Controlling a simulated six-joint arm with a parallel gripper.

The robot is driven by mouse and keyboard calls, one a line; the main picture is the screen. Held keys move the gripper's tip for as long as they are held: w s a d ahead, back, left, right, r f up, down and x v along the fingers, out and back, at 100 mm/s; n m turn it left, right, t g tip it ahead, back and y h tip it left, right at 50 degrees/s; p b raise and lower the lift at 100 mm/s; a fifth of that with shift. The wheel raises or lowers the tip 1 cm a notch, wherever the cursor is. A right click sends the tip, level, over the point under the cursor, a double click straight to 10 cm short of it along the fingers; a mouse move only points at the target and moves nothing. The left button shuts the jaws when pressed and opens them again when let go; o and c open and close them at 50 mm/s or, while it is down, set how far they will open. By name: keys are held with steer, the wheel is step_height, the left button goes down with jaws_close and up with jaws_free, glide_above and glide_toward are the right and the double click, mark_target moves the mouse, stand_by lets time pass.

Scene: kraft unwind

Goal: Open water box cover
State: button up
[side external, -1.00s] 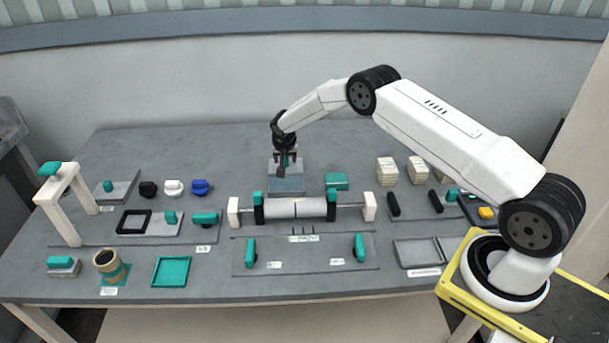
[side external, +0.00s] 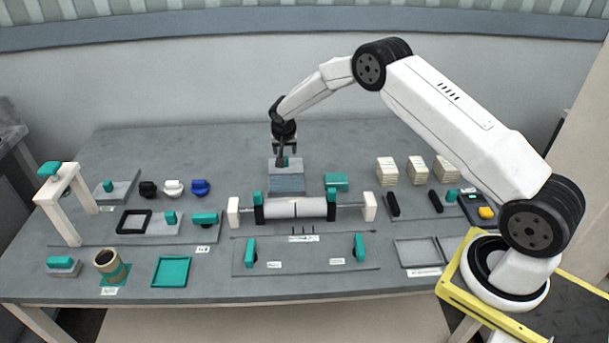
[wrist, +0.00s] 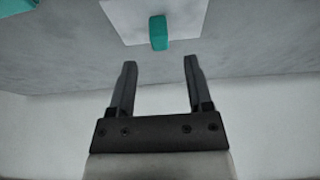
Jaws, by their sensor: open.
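The water box (side external: 287,185) stands near the back middle of the table, a blue-grey block with a pale grey top. I take the pale top to be its cover (side external: 273,164), with a small teal handle (side external: 285,161). In the wrist view, the pale cover (wrist: 190,22) and its teal handle (wrist: 158,32) lie beyond the fingertips. My gripper (side external: 283,155) is above the box; it also shows in the wrist view (wrist: 160,60) with its jaws apart and nothing between them. A dark finger partly hides the handle in the side view.
A roller (side external: 297,207) on a shaft lies in front of the box. A teal block (side external: 337,181) is to its right, and three coloured knobs (side external: 173,188) are to its left. Pale stacks (side external: 387,171) stand further right. The table behind the box is clear.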

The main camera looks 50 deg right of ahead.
steer(key=shift+v, duration=1.25)
steer(key=s+a+r+n+y, duration=0.1)
steer(key=s+a+r+n, duration=0.1)
steer(key=s+a+r, duration=0.35)
steer(key=s+a+r+n+y, duration=0.1)
steer(key=s+a+r+n, duration=0.2)
steer(key=s, duration=0.6)
steer(key=s+a+r+n, duration=0.1)
steer(key=s+a+n, duration=0.1)
steer(key=s, duration=0.7)
steer(key=s+a+r+n+y, duration=0.1)
steer(key=s+a+n, duration=0.1)
steer(key=s, duration=0.7)
steer(key=shift+s+a+g, duration=0.15)
steer(key=shift+s+g, duration=0.15)
steer(key=shift+s, duration=0.05)
